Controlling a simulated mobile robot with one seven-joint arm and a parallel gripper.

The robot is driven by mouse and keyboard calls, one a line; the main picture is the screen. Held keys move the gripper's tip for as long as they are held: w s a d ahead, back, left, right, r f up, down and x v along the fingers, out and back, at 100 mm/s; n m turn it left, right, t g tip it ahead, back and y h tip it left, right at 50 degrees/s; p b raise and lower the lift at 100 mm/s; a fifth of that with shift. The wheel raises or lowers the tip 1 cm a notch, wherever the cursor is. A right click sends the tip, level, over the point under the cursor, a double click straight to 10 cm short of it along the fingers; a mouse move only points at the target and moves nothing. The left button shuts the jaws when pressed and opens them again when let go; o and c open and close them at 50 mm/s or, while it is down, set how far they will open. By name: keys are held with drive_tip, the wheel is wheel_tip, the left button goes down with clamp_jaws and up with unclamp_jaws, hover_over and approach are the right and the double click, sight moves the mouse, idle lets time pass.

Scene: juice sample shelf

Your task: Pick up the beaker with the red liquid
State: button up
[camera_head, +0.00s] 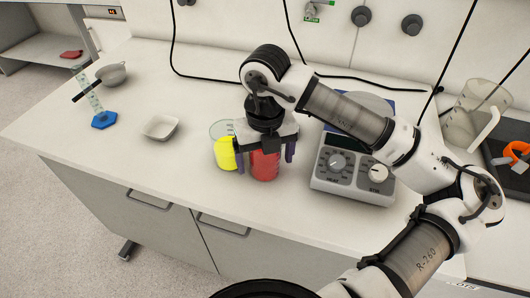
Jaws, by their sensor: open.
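The beaker with the red liquid (265,168) stands upright on the white bench in the head view. Its upper part is hidden behind my gripper (264,155). My gripper points down over this beaker, its jaws open. One dark purple finger shows on each side of the red beaker, the left one between it and the yellow one. I cannot tell whether the fingers touch the glass. A clear beaker with yellow liquid (226,156) stands just left, partly hidden by the gripper.
A hot plate stirrer (350,172) stands close on the right. A white dish (160,127), a measuring cylinder with a blue base (104,120) and a grey bowl (111,74) stand to the left. A large jug (468,115) stands far right. The bench front edge is near.

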drive_tip(key=c, duration=1.2)
drive_tip(key=shift+r, duration=0.15)
